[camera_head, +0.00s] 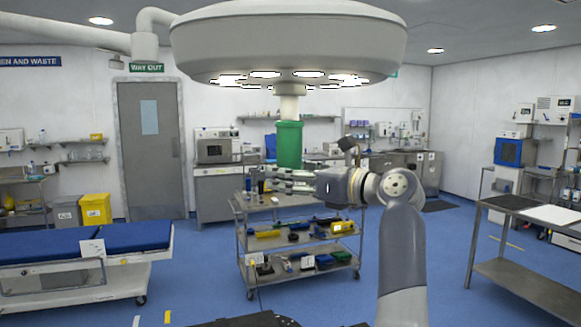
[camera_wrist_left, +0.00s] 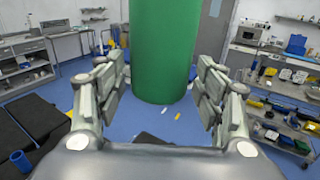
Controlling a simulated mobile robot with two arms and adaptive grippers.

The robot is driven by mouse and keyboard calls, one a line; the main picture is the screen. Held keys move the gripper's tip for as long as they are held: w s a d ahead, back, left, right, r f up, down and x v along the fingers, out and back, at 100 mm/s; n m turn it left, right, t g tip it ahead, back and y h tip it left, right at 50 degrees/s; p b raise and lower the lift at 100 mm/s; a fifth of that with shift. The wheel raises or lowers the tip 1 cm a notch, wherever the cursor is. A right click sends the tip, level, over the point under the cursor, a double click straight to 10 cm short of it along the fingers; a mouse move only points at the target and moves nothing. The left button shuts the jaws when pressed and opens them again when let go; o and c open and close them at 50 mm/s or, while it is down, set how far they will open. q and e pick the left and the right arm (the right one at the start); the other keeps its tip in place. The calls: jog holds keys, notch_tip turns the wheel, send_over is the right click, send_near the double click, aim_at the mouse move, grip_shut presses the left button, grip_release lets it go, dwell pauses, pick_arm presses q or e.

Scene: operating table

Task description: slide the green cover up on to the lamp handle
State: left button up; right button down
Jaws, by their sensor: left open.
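The green cover (camera_head: 289,144) is an upright cylinder directly below the white lamp handle (camera_head: 289,106), under the big round lamp (camera_head: 288,45). The handle meets the cover's top; how far it goes inside is hidden. My left gripper (camera_head: 285,181) is at the cover's lower end, pointing left in the head view. My right gripper is not in view.
A wheeled trolley (camera_head: 297,243) with tools and coloured items stands behind and below the gripper. A blue-padded bed (camera_head: 85,240) is at the left and a metal table (camera_head: 535,280) at the right. The air around the cover looks clear.

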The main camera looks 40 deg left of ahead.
pick_arm(q)
notch_tip(320, 180, down, 12)
jog(key=b, duration=0.4)
dwell(0.3)
dwell(0.4)
